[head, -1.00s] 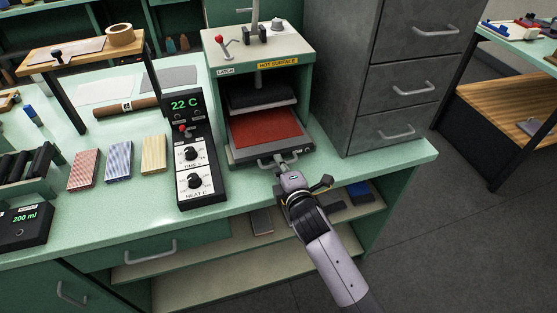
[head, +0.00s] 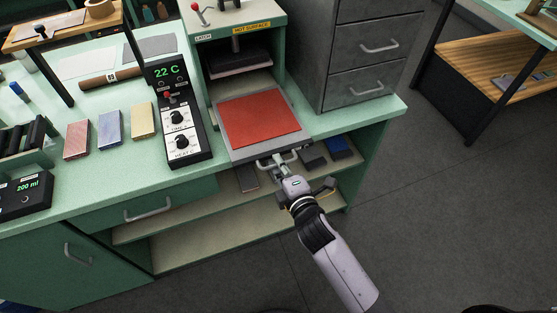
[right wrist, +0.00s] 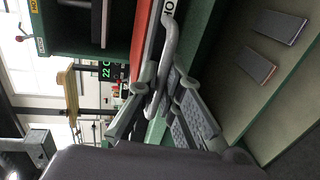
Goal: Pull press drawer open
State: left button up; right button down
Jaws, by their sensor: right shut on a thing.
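The press (head: 240,20) stands on the green bench with its "HOT SURFACE" and "LATCH" labels in view. Its drawer, with a red pad (head: 259,118) in a grey frame, is slid out toward the bench's front edge. My right gripper (head: 281,167) is shut on the drawer handle (head: 290,157) at the drawer's front. In the right wrist view the fingers (right wrist: 155,92) close around the handle bar (right wrist: 168,45), and part of the red pad (right wrist: 139,40) shows beside it. My left gripper is not in view.
A control box (head: 178,115) reading 22 C stands left of the drawer. A grey cabinet (head: 362,60) stands close on the right. Open shelves (head: 200,240) lie below the bench top, with dark and blue blocks. The floor (head: 440,220) at right is clear.

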jog(key=shift+f, duration=0.1)
jog(key=c, duration=1.7)
grip_release()
jog(key=shift+w, duration=0.1)
jog(key=v, duration=1.2)
